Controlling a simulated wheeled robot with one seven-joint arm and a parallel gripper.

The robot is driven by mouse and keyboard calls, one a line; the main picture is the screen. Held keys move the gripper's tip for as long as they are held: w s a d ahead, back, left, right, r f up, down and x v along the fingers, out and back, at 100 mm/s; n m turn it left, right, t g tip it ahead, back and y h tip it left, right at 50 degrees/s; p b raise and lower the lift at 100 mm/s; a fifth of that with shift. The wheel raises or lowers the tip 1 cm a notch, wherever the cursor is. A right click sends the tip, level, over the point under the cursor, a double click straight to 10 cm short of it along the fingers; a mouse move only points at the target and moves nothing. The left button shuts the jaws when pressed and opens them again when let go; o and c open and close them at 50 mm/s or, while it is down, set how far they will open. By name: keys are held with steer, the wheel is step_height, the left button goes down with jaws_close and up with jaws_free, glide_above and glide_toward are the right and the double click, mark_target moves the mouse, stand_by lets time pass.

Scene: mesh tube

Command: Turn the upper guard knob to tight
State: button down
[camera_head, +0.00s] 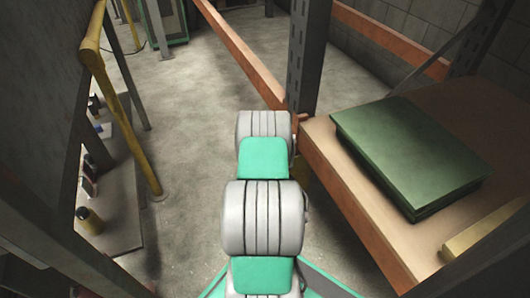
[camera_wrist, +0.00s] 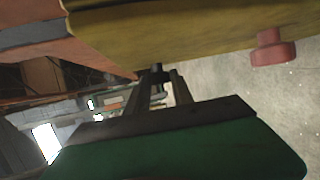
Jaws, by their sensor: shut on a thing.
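In the wrist view my gripper (camera_wrist: 160,80) reaches up to a wide yellow guard bar (camera_wrist: 180,28). Its two fingers are on either side of a small dark knob (camera_wrist: 157,71) at the bar's lower edge, and it is shut on this knob. The fingers hide part of the knob, and no tight mark or pointer is visible. A red knob (camera_wrist: 272,48) sticks out from the bar further right, apart from my gripper. I cannot tell which of the two is the upper knob. In the head view my arm hides the gripper and no knob is seen.
A yellow post and rail (camera_head: 118,95) stand at the left in the head view. An orange-edged shelf (camera_head: 340,180) at the right bears a green stack (camera_head: 408,155). A dark metal upright (camera_head: 308,55) stands beyond my arm. Grey floor (camera_head: 195,100) is clear between them.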

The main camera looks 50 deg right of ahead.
steer(key=c, duration=1.1)
jaws_free()
steer(key=p+v, duration=0.3)
steer(key=v, duration=0.4)
steer(key=shift+s+a, duration=0.25)
steer(key=shift+a, duration=0.05)
steer(key=shift+r, duration=0.1)
